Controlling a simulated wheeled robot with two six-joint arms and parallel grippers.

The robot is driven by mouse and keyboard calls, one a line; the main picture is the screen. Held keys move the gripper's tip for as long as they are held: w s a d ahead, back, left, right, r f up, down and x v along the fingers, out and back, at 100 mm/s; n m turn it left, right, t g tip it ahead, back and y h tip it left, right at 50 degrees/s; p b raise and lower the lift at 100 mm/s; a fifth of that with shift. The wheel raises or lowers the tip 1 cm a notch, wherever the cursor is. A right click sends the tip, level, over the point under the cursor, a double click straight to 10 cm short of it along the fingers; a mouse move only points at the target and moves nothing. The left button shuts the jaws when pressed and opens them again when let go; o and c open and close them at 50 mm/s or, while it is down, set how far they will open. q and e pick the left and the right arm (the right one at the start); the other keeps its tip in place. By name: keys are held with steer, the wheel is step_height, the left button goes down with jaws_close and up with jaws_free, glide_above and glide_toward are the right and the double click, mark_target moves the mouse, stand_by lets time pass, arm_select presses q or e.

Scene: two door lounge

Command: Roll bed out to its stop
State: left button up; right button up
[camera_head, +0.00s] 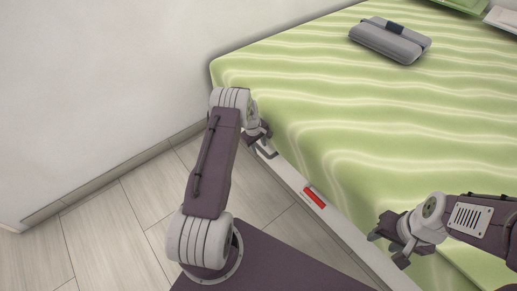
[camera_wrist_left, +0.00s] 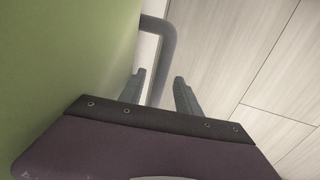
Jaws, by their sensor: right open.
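The bed (camera_head: 330,110) has a green cover with pale wavy stripes and a white rail (camera_head: 291,178) along its lower near side. In the head view my left gripper (camera_head: 264,142) is at the rail's far end, close to the wall. The left wrist view shows a bent grey handle (camera_wrist_left: 163,45) beside the green side. One leg of it runs down between the two fingers of the left gripper (camera_wrist_left: 160,88), which look apart, with a gap visible. My right gripper (camera_head: 386,245) is open and empty beside the rail at lower right.
A red marker (camera_head: 314,197) is on the rail between the grippers. A folded grey item (camera_head: 388,42) lies on the bed. A white wall (camera_head: 95,80) stands at left, and pale plank floor (camera_head: 120,215) lies clear.

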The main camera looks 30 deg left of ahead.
arm_select(q)
jaws_close()
stand_by(1.4)
